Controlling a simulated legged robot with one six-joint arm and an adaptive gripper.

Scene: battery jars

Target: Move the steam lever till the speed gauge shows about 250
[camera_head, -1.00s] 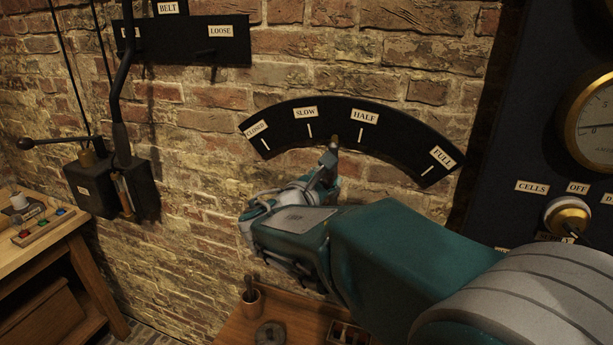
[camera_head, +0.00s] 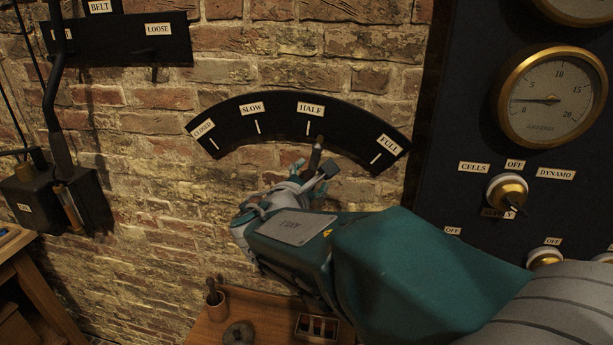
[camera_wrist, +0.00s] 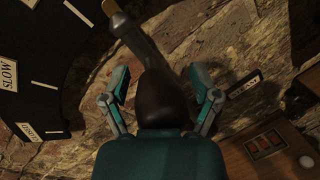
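The steam lever (camera_head: 316,157) has a dark grip and stands in front of the black curved plate (camera_head: 248,108) marked CLOSED, SLOW, HALF and FULL. Its upper end appears just right of the HALF mark. In the wrist view the dark brown grip (camera_wrist: 160,100) lies between the two fingers of my gripper (camera_wrist: 162,88); the shaft runs up to a brass-coloured end. My gripper (camera_head: 313,170) is around the grip, with narrow gaps seeming to show beside it, so the fingers look open. No gauge in view is readable as the speed gauge.
An amperes gauge (camera_head: 548,98) reads low, below 5; another gauge (camera_head: 585,5) is cut off above it. A CELLS/OFF/DYNAMO switch (camera_head: 507,193) is below. A small wooden table (camera_head: 265,306) with a pot stands under my arm. The belt lever (camera_head: 58,120) is at left.

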